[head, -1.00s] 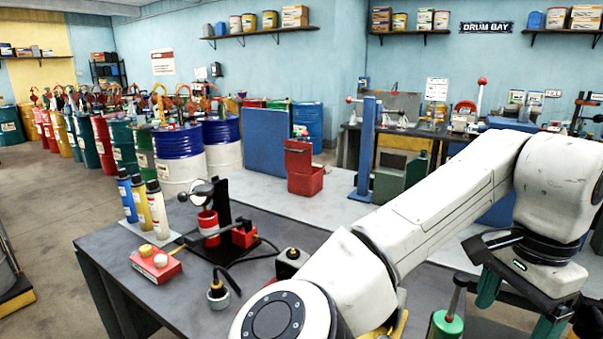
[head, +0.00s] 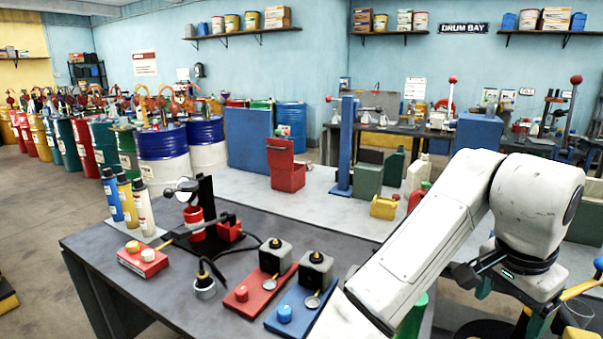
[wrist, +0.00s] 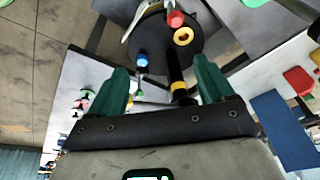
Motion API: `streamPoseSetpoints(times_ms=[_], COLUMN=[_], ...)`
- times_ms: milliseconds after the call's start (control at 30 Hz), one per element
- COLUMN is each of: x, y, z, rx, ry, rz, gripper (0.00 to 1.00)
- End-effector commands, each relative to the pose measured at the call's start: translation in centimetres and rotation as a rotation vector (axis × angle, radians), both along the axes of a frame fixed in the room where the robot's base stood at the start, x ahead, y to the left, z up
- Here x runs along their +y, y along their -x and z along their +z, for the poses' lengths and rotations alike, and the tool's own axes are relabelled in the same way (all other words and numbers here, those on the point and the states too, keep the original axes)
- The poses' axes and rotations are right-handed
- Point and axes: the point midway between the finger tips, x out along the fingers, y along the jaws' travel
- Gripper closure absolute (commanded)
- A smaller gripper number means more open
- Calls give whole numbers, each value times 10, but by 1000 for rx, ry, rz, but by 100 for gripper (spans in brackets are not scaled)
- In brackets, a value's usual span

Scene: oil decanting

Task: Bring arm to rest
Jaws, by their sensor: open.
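My arm reaches across the right side of the head view and bends down at the lower right. My gripper (head: 510,305) is there, partly cut off by the picture's edge, with dark green fingers pointing down. In the wrist view my gripper (wrist: 160,88) is open, its two green fingers wide apart with nothing held between them. Beyond the fingers is a round black base (wrist: 160,45) with a dark post, a red knob (wrist: 175,19), a yellow ring (wrist: 183,36) and a blue knob (wrist: 142,60). I cannot tell how far it is from the fingertips.
The dark bench (head: 105,245) holds a red block (head: 260,290), a blue block (head: 290,315), a black pump stand (head: 207,200) and several bottles (head: 126,200). Drums (head: 163,155) line the left.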

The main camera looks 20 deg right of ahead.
Motion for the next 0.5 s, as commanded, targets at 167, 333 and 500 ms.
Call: streamPoseSetpoints(times_ms=[167,333,500], x=[-25,-41,-43], y=[0,-5,-11], z=[-13,-31,-60], rx=[18,49,96], ry=[161,312,409], rz=[97,263,465], gripper=[19,19,19])
